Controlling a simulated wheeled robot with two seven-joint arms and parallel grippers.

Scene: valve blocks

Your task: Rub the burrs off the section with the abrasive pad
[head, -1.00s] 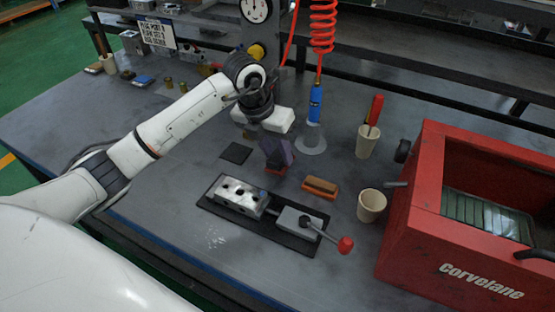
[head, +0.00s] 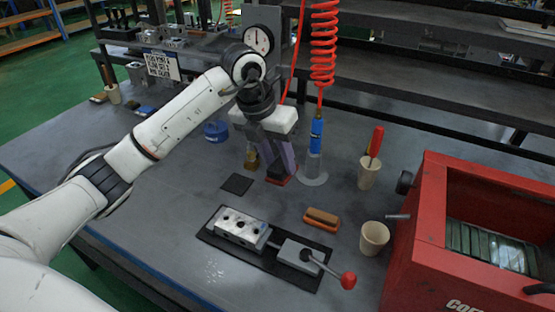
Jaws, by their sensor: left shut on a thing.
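The section is a silver metal block with holes (head: 241,225), held in a clamp fixture on a dark plate (head: 210,240) in the head view. My left gripper (head: 281,170) points down behind the block, to its upper right, apart from it. It is shut on a flat reddish pad (head: 279,181), which looks like the abrasive pad; the fingers hide most of it. I cannot tell whether the pad touches the table. Burrs are too small to make out. My right gripper is not in view.
The clamp's red-knobbed lever (head: 348,281) sticks out right. A brown brush-like block (head: 321,217), a beige cup (head: 374,239), a cup with a red-handled tool (head: 368,173) and a red cabinet (head: 427,230) stand right. A dark square (head: 237,184) lies behind the block.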

